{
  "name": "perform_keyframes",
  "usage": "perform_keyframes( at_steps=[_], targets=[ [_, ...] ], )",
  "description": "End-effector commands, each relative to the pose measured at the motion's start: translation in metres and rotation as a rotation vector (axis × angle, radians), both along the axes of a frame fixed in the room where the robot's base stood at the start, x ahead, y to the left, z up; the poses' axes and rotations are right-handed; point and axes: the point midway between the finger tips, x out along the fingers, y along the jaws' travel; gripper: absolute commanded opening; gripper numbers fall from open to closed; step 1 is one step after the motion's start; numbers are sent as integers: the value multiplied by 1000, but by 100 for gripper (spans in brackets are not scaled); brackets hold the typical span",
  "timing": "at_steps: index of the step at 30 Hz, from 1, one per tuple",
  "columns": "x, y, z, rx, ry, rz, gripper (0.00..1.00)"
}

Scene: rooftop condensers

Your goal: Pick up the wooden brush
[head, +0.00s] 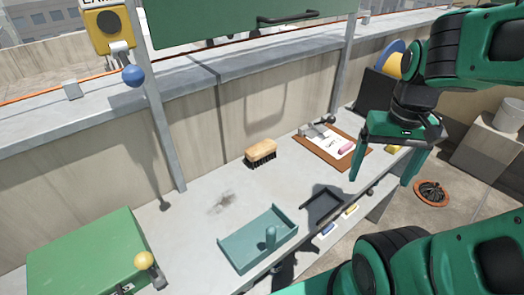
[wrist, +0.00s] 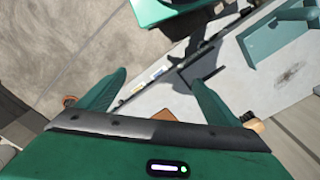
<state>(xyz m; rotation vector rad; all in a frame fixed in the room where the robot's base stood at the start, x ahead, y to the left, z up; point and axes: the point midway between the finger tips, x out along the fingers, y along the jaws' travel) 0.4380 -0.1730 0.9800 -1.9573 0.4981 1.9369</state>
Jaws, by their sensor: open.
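The wooden brush (head: 261,151) lies on the grey bench top near the back wall in the head view, with its tan wooden back up and dark bristles down. My gripper (head: 381,180) is open and empty, its two green fingers pointing down near the bench's front right edge. It is apart from the brush, to the right of it. In the wrist view my gripper (wrist: 160,76) also shows spread fingers with nothing between them. A tan piece that looks like the brush (wrist: 253,123) peeks out beside the right finger there, partly hidden.
A brown clipboard (head: 312,154) with paper and a pink item lies right of the brush. A teal tray (head: 233,251) and a small black tray (head: 309,211) stand in front. A green box (head: 85,250) fills the left. Bench around the brush's left is clear.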

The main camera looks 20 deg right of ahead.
Motion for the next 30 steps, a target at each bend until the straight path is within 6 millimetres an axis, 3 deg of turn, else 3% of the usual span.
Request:
perform_keyframes(
  at_steps=[8, 12, 15, 21, 30],
  targets=[
    [129, 46, -1, -52, -38, 343, 100],
    [196, 88, -13, -52, -73, 531, 100],
    [232, 121, -24, -40, -96, 644, 100],
    [274, 168, -39, -16, -133, 780, 100],
    [285, 179, -58, -9, -144, 810, 100]
  ],
)
